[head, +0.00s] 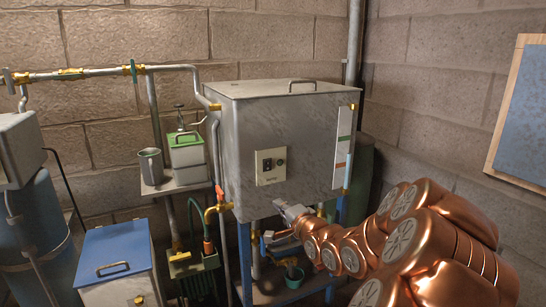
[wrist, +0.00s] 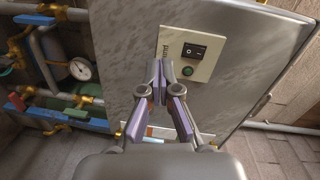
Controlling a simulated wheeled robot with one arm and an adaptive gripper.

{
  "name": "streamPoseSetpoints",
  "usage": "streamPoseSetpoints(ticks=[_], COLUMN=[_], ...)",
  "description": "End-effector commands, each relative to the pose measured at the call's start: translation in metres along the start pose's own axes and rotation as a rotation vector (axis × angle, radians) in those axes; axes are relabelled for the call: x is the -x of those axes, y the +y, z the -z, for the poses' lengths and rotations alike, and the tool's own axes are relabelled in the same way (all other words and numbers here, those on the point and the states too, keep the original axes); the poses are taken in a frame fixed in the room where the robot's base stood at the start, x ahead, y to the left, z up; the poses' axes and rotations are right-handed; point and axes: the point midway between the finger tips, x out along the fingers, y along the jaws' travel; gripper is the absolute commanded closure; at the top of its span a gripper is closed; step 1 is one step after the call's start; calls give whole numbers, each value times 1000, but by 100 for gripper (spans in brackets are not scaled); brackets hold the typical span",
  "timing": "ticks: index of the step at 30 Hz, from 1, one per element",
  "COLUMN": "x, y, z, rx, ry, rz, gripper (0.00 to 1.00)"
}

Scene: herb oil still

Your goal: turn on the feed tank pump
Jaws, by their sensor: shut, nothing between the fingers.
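The feed tank (head: 300,125) is a grey metal box on a blue stand against the back wall; its front also fills the middle of the wrist view (wrist: 135,55). A cream switch plate (head: 270,166) is on its front. In the wrist view the plate (wrist: 207,38) carries a black rocker switch (wrist: 194,51) and a round green button or lamp (wrist: 187,71). I cannot tell the rocker's position. My gripper (head: 280,205) is below and right of the plate in the head view. In the wrist view its fingers (wrist: 160,68) are shut, empty, and overlap the plate's lower edge.
A blue-lidded box (head: 118,240) stands at lower left. A shelf with a metal mug (head: 151,166) and a green-topped can (head: 186,150) is left of the tank. Brass taps (head: 217,208) and pipes sit near its lower left. A gauge (wrist: 80,68) shows in the wrist view.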

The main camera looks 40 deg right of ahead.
Motion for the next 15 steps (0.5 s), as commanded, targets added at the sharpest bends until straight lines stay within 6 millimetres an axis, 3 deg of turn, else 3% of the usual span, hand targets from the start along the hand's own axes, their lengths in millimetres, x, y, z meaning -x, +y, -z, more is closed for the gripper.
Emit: streamPoseSetpoints(ticks=[1, 6, 15], x=[6, 18, 22], y=[-15, -42, -48], z=[15, 39, 44], rx=[-47, -143, -168], ry=[21, 46, 48], rz=[51, 177, 213], gripper=[100, 100, 100])
